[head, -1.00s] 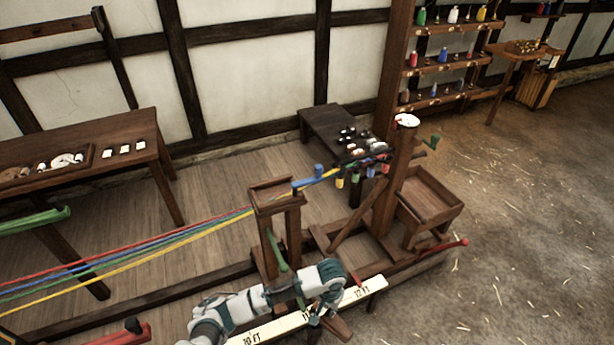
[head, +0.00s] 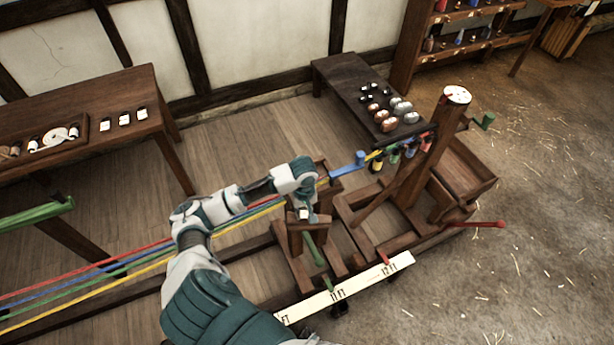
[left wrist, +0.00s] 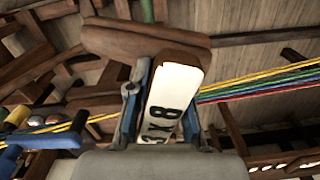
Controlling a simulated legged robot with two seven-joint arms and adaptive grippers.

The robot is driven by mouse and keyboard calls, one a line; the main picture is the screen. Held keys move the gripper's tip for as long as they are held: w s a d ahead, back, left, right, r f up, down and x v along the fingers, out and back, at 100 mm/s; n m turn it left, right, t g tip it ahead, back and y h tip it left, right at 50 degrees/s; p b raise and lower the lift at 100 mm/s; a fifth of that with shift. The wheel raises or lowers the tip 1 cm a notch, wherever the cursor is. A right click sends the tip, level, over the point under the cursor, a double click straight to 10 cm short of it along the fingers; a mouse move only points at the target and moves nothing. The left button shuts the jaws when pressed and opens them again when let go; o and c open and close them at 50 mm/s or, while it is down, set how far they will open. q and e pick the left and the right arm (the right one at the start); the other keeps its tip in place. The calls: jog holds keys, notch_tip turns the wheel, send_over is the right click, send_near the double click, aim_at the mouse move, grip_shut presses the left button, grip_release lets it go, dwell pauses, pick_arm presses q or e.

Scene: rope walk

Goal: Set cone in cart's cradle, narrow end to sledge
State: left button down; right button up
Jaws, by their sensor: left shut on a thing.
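My left gripper (head: 304,214) reaches in over the top of the wooden cart (head: 322,242), pointing down. In the left wrist view its two fingers (left wrist: 157,105) are shut on a wooden piece with a white lettered face (left wrist: 172,98). Its full shape is hidden, so I cannot tell whether it is the cone. My arm hides much of the cart's top cradle; only part of its rim (head: 326,168) shows. I cannot tell whether the piece touches it. The sledge (head: 432,150), with a tall post, stands right of the cart. My right gripper is out of view.
Red, blue, green and yellow strands (head: 130,262) stretch left from the cart area. A white measuring board (head: 345,290) runs along the front. A low bench (head: 350,75) with small items stands behind. A table (head: 80,110) is at left; open floor lies right.

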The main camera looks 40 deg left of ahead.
pick_arm(q)
jog(key=s+a+r+n+p, duration=0.1)
jog(key=a+r+n, duration=0.3)
jog(key=a+r, duration=0.15)
jog(key=w+a+f, duration=0.1)
jog(key=w, duration=0.4)
jog(key=w+a+f+p, duration=0.1)
jog(key=w+a, duration=0.1)
jog(key=w, duration=0.3)
jog(key=w+a+f+p, duration=0.1)
jog(key=w+a+f, duration=0.1)
jog(key=w, duration=0.3)
jog(key=shift+a+f, duration=0.1)
jog(key=shift+a, duration=0.05)
jog(key=shift+a+f, duration=0.2)
jog(key=shift+f, duration=0.1)
jog(key=c, duration=1.1)
grip_release()
jog(key=shift+s, duration=0.1)
jog(key=shift+o, duration=0.2)
jog(key=shift+d, duration=0.1)
notch_tip(320, 180, up, 12)
jog(key=shift+b, duration=0.35)
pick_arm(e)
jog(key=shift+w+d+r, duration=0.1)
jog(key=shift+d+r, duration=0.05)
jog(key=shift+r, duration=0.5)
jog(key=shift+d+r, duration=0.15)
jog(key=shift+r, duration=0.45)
